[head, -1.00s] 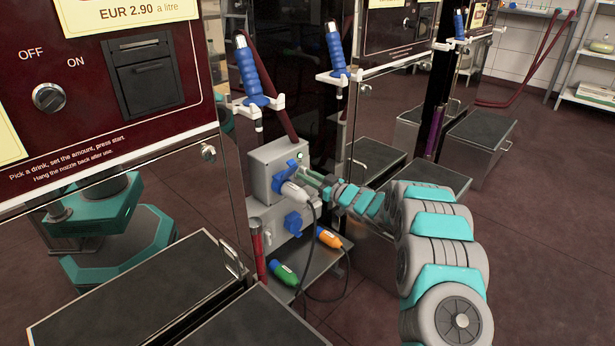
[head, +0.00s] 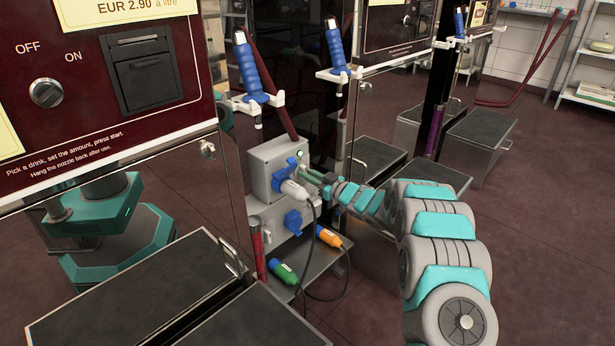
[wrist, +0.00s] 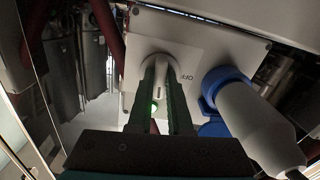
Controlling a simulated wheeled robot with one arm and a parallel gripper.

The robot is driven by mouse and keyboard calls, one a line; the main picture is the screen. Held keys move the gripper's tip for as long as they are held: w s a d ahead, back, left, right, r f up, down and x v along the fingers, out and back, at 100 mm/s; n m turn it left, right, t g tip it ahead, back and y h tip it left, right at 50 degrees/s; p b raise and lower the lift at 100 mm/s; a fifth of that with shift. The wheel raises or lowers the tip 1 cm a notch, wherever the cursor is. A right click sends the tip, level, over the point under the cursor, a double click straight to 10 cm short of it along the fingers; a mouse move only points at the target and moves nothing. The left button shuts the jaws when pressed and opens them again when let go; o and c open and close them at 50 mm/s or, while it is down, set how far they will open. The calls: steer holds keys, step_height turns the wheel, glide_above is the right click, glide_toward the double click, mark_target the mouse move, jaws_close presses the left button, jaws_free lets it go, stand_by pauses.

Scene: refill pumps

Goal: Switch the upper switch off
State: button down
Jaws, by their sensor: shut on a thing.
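The upper switch is a grey rotary knob (wrist: 160,65) on the face of the upper grey box (head: 262,170). In the wrist view the two dark fingers of my gripper (wrist: 166,82) are closed on the knob's handle from both sides. The handle lies in line with the fingers, and an OFF mark (wrist: 187,77) is printed to its right. A green lamp (wrist: 154,107) glows between the fingers; it also shows lit in the head view (head: 299,153). In the head view my gripper (head: 313,177) reaches the box's right side, and the knob is hidden there.
A grey plug (head: 294,190) sits in the blue socket beside the knob, close to my fingers. A lower box with a blue socket (head: 293,221) is beneath. Green (head: 283,271) and orange (head: 329,237) connectors lie on the shelf below. Dispenser cabinets stand left and behind.

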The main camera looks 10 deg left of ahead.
steer(key=shift+n+b, duration=5.5)
steer(key=shift+n, duration=2.7)
steer(key=shift+s+a, duration=0.1)
steer(key=c, duration=0.8)
jaws_free()
steer(key=shift+c, duration=0.2)
steer(key=v, duration=0.7)
steer(key=shift+s+d+p, duration=0.2)
steer(key=shift+d+p, duration=0.15)
steer(key=shift+p, duration=0.05)
